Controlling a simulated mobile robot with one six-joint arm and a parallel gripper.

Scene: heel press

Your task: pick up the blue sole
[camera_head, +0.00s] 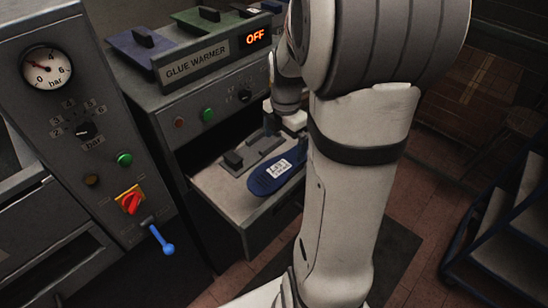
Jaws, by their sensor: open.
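The blue sole (264,183) lies flat on the light shelf at the front of the glue warmer (210,81). It carries a white label with dark print, and its right end is close to my arm in the picture. My gripper (291,120) is above and behind the sole, apart from it as far as I can see. Its fingertips are mostly hidden behind my own arm, and nothing shows in it.
The press panel (85,125) with a gauge and a blue-tipped lever (161,239) stands at left. A blue-framed rack (500,225) stands at right. Floor shows between the rack and my arm.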

